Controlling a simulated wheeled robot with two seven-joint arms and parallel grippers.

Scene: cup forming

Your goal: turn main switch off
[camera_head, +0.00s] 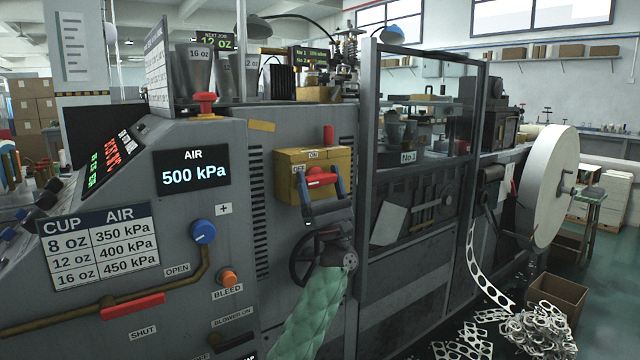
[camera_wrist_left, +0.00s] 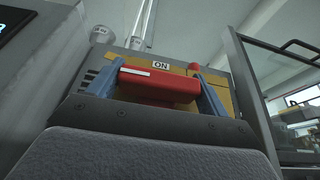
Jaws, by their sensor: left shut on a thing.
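The main switch is a yellow box (camera_head: 290,160) on the grey machine front, with a red handle (camera_head: 322,179). An ON label (camera_head: 314,154) is at its top and an OFF label (camera_head: 298,168) at its left. My left gripper (camera_head: 320,172) has its blue fingers on both sides of the handle and is shut on it. In the left wrist view the red handle (camera_wrist_left: 160,85) lies crosswise between the fingers, its white mark towards the left, below the ON label (camera_wrist_left: 161,65). My right gripper is not in view.
A black handwheel (camera_head: 303,262) sits just below, partly behind my left wrist. An air display (camera_head: 192,174) reads 500 kPa, with a blue knob (camera_head: 204,231) below it. A framed glass guard (camera_head: 365,170) stands close on the right. A red button (camera_head: 205,103) tops the panel.

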